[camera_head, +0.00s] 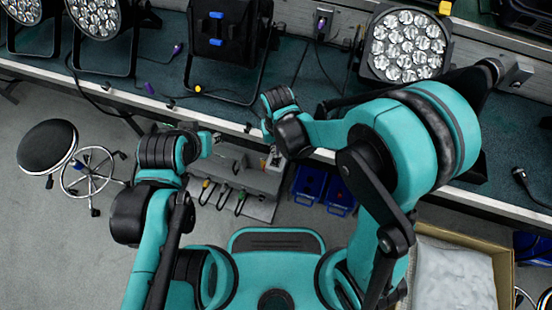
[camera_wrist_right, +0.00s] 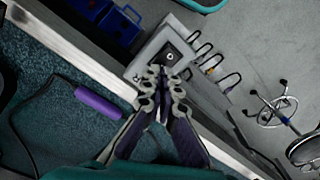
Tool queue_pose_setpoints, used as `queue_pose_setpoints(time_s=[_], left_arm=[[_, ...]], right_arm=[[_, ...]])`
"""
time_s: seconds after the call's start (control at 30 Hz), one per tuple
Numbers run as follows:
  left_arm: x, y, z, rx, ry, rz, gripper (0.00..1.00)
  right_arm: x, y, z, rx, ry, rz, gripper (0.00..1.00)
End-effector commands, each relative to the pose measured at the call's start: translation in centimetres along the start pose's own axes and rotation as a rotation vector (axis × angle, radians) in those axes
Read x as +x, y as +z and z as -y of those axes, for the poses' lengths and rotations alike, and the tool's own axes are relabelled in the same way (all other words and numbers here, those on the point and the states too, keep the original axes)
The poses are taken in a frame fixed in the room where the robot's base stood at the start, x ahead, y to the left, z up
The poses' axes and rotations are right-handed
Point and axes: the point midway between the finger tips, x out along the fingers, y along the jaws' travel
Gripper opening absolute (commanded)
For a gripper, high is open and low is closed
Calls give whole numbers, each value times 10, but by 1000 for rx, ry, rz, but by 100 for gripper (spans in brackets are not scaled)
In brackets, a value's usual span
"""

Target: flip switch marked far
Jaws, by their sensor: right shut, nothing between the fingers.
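A light grey switch box (camera_wrist_right: 150,46) with a black plate and a small round switch (camera_wrist_right: 170,57) is at the top middle of the right wrist view. I cannot read its marking. In the head view a small grey box (camera_head: 275,161) sits at the bench's front edge, partly covered by my right arm. My right gripper (camera_wrist_right: 163,73) is shut and empty, its fingertips right at the lower edge of the black plate; I cannot tell whether they touch. My left gripper (camera_head: 213,138) is small and partly hidden behind its wrist, left of the box and apart from it.
Par cans (camera_head: 405,45) stand along the bench (camera_head: 325,70). A cable with a purple sleeve (camera_wrist_right: 98,102) lies on the bench near my right gripper. Blue crates (camera_head: 309,184) and a grey rack with hanging cables (camera_head: 262,182) are below. A black stool (camera_head: 47,146) stands left.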

Motion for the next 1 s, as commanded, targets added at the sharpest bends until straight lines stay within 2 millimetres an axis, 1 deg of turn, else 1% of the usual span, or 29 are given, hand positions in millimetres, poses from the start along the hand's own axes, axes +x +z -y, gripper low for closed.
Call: queue_pose_setpoints(time_s=[0.47, 1.0], left_arm=[[0, 0, 0, 0, 0, 0, 32], [6, 4, 0, 0, 0, 0, 32]], right_arm=[[0, 0, 0, 0, 0, 0, 0], [8, 0, 0, 0, 0, 0, 0]])
